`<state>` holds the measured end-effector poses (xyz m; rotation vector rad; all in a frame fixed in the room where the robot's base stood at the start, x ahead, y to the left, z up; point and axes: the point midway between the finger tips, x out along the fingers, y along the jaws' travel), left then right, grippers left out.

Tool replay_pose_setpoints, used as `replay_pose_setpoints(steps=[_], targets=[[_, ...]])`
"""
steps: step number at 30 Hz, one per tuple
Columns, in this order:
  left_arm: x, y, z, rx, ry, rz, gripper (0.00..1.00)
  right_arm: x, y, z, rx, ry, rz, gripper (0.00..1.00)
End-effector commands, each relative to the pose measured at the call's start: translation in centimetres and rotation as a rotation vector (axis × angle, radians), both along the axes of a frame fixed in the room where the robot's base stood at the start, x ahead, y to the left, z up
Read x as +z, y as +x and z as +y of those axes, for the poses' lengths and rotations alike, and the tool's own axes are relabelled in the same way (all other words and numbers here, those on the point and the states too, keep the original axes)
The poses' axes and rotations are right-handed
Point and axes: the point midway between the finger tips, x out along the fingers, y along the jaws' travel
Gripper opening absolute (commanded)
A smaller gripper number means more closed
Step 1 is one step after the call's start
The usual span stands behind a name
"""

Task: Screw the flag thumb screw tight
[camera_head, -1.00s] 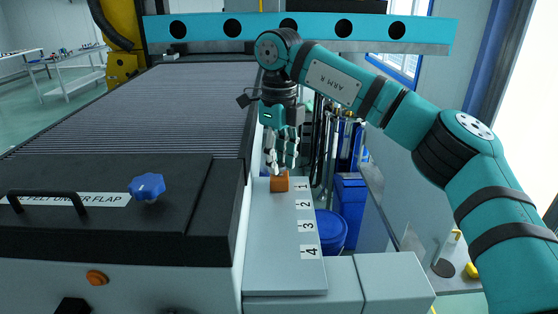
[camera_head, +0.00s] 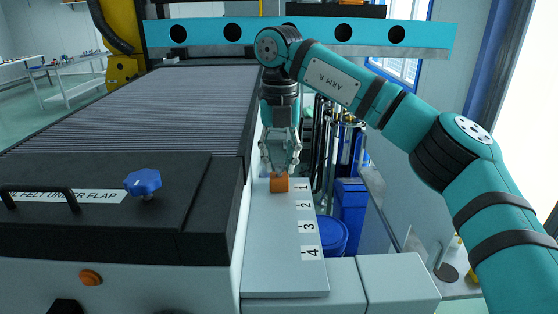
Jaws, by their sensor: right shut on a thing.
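My right gripper (camera_head: 280,170) points down over the orange block (camera_head: 279,185), which sits at the far end of the grey shelf, beside label 1. Its fingers are shut at the top of the block, where the flag thumb screw is. The screw is too small and too covered by the fingers to make out, so I cannot tell how deep it sits. My left gripper is not in view.
The grey shelf (camera_head: 272,255) is bare beside labels 2, 3 and 4. Left of it stands the black machine top with a blue knob (camera_head: 143,182) and a black handle (camera_head: 42,194). Blue containers (camera_head: 350,205) stand right of the shelf.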

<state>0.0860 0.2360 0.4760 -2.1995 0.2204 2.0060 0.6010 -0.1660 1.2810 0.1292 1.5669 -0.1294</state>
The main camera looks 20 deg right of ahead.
Motion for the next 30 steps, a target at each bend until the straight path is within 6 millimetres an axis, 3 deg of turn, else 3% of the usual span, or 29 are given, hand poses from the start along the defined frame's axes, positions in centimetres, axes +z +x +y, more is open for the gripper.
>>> replay_pose_setpoints(steps=[21, 22, 27, 30], targets=[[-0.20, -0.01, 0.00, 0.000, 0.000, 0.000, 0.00, 0.08, 0.03, -0.02, -0.082, 0.001, -0.002, 0.00], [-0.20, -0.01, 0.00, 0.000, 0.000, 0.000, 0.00, 0.08, 0.03, -0.02, -0.082, 0.001, -0.002, 0.26], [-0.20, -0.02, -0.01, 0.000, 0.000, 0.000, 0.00, 0.05, 0.02, -0.02, -0.082, 0.000, -0.001, 0.48], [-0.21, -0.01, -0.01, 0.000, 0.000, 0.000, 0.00, 0.03, 0.02, -0.02, -0.081, 0.000, -0.001, 0.48]])
